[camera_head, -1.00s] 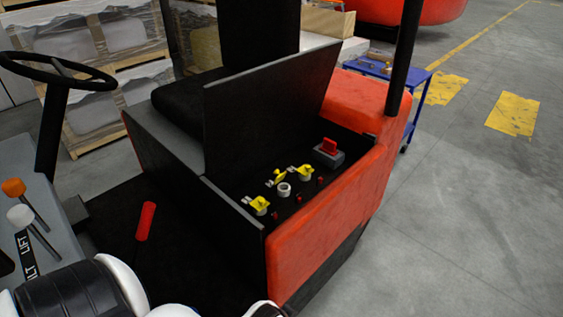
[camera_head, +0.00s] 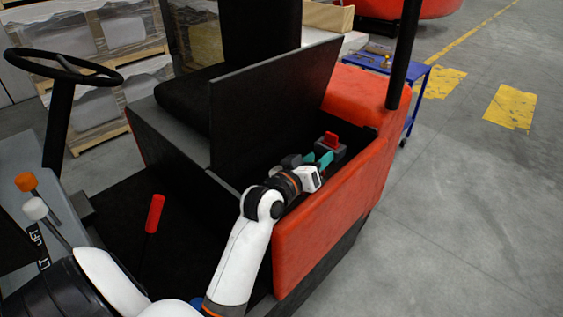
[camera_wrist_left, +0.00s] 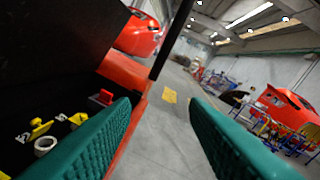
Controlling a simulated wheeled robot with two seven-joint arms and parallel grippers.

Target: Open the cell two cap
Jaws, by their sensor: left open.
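My left gripper (camera_head: 317,159) is open and empty above the battery bay. Its teal fingers fill both sides of the left wrist view (camera_wrist_left: 165,120). In that view, left of the fingers, the middle cell is a pale ring (camera_wrist_left: 46,145) with a yellow cap (camera_wrist_left: 40,129) standing up beside it. Another yellow cap (camera_wrist_left: 77,118) lies farther back, and part of another (camera_wrist_left: 3,175) shows at the lower left edge. A red connector (camera_wrist_left: 104,97) is beyond them. In the head view my left arm and gripper hide the caps. My right gripper is out of view.
The raised black seat lid (camera_head: 270,105) stands along the bay's left side, and the red body panel (camera_head: 330,215) bounds the right. A dark post (camera_head: 403,60) rises behind. A steering wheel (camera_head: 60,68) and levers (camera_head: 35,208) are at left. Floor at right is clear.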

